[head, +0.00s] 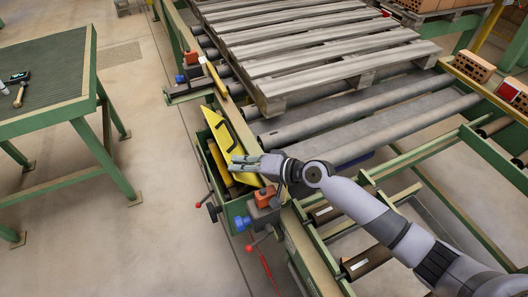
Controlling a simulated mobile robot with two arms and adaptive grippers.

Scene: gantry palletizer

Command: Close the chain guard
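The chain guard (220,127) is a yellow panel with a black mark, at the side of the roller conveyor. It stands tilted up over a narrow green housing (216,188), whose inside shows in part. My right gripper (233,163) reaches in from the right and lies over the lower part of the guard, covering some of it. Whether it touches the guard cannot be made out. Its fingers are small and seen from the side, so their opening is unclear.
A wooden pallet (315,47) lies on the rollers (345,112) behind the guard. Orange-red boxes (266,196) and knobs sit near the housing. A green workbench (50,72) with a hammer (19,96) stands left. The floor between (165,190) is clear.

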